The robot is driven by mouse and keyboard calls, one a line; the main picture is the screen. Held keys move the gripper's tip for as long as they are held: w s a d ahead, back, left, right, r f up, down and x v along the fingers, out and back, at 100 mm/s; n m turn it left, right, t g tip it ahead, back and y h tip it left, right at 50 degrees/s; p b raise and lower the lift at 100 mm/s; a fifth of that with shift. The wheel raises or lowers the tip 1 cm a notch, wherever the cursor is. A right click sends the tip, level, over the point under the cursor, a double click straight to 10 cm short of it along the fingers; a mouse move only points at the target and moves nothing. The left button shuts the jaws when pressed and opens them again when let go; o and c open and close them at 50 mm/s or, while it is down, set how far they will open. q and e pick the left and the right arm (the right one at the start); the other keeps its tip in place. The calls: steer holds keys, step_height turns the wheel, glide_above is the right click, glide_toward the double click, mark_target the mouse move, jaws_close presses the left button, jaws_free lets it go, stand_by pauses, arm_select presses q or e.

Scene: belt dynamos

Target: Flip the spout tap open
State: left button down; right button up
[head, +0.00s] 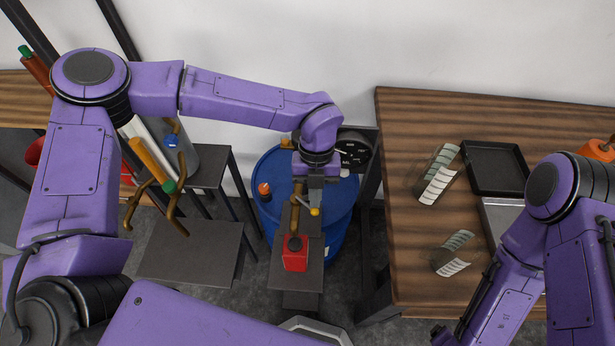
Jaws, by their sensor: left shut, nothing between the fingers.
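A blue barrel (333,226) stands on the floor at the middle, between the tables. A brass-coloured spout pipe (296,207) shows at its front, with a small lever ending in a yellow knob (315,212). My left gripper (315,201) points down over the barrel, right beside the spout and just above the yellow knob. It is shut with nothing held; I cannot tell whether it touches the lever. A red can (295,258) with a dark cap stands on a narrow stand (312,275) below the spout. My right arm enters at the right; its gripper is not clearly visible.
A wooden table (405,200) at the right holds a black tray (494,165) and clear curved pieces with pale strips (440,180). A round black gauge (352,152) is behind the barrel. Grey stands (190,253) and branching brown pegs are at the left. A white wall closes the back.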

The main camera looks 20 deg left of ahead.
arm_select(q)
steer(key=shift+s+f, duration=0.3)
steer(key=shift+s, duration=0.2)
arm_select(e)
steer(key=shift+r, duration=0.15)
arm_select(q)
steer(key=shift+s+a, duration=0.1)
stand_by(0.8)
arm_select(e)
steer(key=shift+r, duration=0.1)
arm_select(q)
steer(key=w+a+r, duration=0.1)
steer(key=w+r, duration=0.7)
steer(key=r, duration=0.2)
steer(key=shift+w+a+r+b, duration=0.15)
steer(key=shift+w+r+b, duration=0.1)
steer(key=shift+b, duration=0.1)
arm_select(e)
steer(key=shift+w+d+f, duration=0.2)
steer(key=shift+w+f, duration=0.2)
steer(key=shift+f, duration=0.2)
